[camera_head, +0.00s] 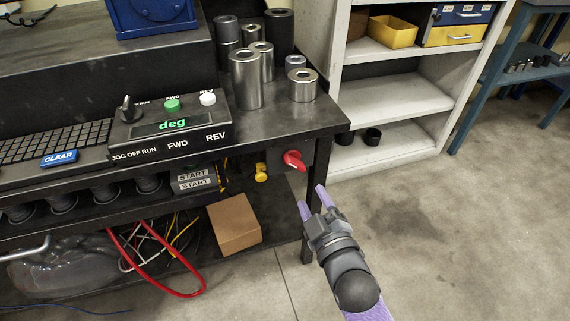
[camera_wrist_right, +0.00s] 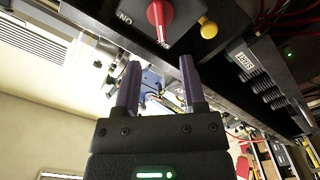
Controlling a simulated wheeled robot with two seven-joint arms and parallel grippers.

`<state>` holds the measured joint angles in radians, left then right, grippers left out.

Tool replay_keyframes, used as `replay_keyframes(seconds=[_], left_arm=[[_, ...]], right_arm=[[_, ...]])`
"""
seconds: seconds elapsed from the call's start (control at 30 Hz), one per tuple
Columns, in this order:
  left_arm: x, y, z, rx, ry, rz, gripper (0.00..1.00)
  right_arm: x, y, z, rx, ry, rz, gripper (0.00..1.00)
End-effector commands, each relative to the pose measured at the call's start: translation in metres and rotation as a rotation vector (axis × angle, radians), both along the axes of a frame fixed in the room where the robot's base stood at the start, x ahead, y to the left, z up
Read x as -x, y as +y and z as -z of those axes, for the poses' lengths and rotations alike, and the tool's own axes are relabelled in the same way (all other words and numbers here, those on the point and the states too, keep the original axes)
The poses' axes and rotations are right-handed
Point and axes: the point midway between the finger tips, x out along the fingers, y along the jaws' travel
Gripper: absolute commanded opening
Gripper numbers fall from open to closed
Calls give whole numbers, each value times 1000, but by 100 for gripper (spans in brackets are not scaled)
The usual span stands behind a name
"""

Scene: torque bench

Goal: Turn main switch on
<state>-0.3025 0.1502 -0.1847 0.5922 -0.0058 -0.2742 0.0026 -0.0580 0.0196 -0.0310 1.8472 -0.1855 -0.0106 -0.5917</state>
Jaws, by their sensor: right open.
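The main switch is a red rotary knob (camera_head: 293,160) on the dark front panel under the right end of the bench top. In the right wrist view the red knob (camera_wrist_right: 161,18) is at the top, with the letters "NO" upside down or turned beside it. My right gripper (camera_head: 312,197) is open and empty, just below and right of the knob in the head view, apart from it. In the right wrist view its two purple fingers (camera_wrist_right: 158,85) are spread, with the knob beyond their tips. My left gripper is not in view.
A yellow knob (camera_head: 261,172) sits left of the switch. A control box (camera_head: 170,125) and several metal cylinders (camera_head: 245,80) stand on the bench. A cardboard box (camera_head: 233,224) is on the lower shelf. A white shelf unit (camera_head: 400,150) stands behind; the floor at right is clear.

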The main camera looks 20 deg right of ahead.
Motion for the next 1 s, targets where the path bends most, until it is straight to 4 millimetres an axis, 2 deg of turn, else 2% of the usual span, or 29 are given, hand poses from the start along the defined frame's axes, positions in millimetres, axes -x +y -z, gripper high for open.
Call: replay_keyframes(seconds=[0.2, 0.4, 0.53, 0.77, 1.0], left_arm=[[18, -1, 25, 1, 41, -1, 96], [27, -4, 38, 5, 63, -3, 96], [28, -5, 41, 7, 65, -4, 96], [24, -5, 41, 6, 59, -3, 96], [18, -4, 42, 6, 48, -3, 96]], right_arm=[[-50, 2, 8, 1, 1, -1, 53], [-85, 3, 6, -2, 4, -1, 53], [-93, 3, 4, -2, 6, -1, 53], [-94, 3, 2, -3, 6, -1, 53], [-93, 3, 2, -3, 6, -1, 4]])
